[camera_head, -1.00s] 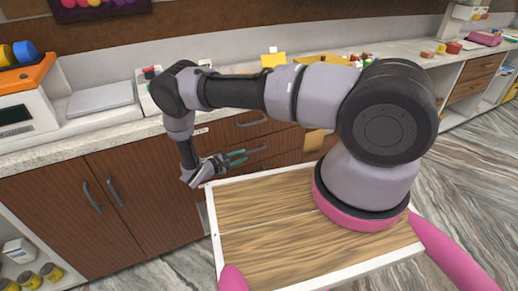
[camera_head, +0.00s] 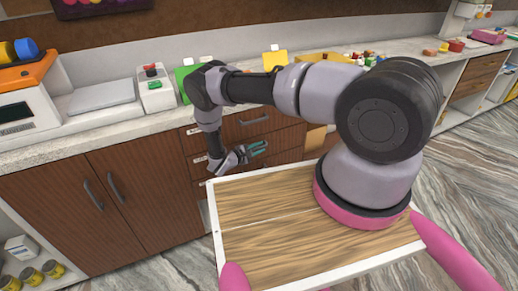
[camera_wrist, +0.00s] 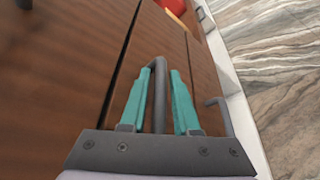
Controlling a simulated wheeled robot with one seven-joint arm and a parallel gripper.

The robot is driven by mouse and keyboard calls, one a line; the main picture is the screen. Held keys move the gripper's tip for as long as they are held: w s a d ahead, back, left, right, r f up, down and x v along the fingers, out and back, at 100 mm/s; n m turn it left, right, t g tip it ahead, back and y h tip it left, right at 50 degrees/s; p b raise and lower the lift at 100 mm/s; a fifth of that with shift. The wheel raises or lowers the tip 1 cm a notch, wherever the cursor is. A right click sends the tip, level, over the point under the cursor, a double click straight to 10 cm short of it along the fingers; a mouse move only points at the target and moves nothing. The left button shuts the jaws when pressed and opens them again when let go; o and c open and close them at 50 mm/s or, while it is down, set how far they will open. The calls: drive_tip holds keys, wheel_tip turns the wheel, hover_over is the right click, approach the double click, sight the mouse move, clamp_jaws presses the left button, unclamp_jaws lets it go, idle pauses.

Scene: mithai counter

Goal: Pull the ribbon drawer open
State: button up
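A stack of dark wood drawers is under the counter in the head view, each front with a small label at its left too small to read. I cannot tell which is the ribbon drawer. The top drawer (camera_head: 225,133) is shut, with a dark bar handle (camera_head: 253,122). My gripper (camera_head: 258,148) is at the middle drawer (camera_head: 287,141), which looks shut. In the wrist view my gripper (camera_wrist: 158,85) has its teal fingers apart, one on each side of a dark bar handle (camera_wrist: 158,75). There are gaps between bar and fingers. Another handle (camera_wrist: 221,112) lies to the right.
A cabinet with double doors (camera_head: 145,185) stands left of the drawers. The counter above holds a scale (camera_head: 100,98), a box with a red button (camera_head: 153,90) and a green thing (camera_head: 184,80). A red object (camera_wrist: 175,6) shows in the wrist view. Floor (camera_head: 455,165) is open at right.

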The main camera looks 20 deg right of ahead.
clamp_jaws()
idle(1.4)
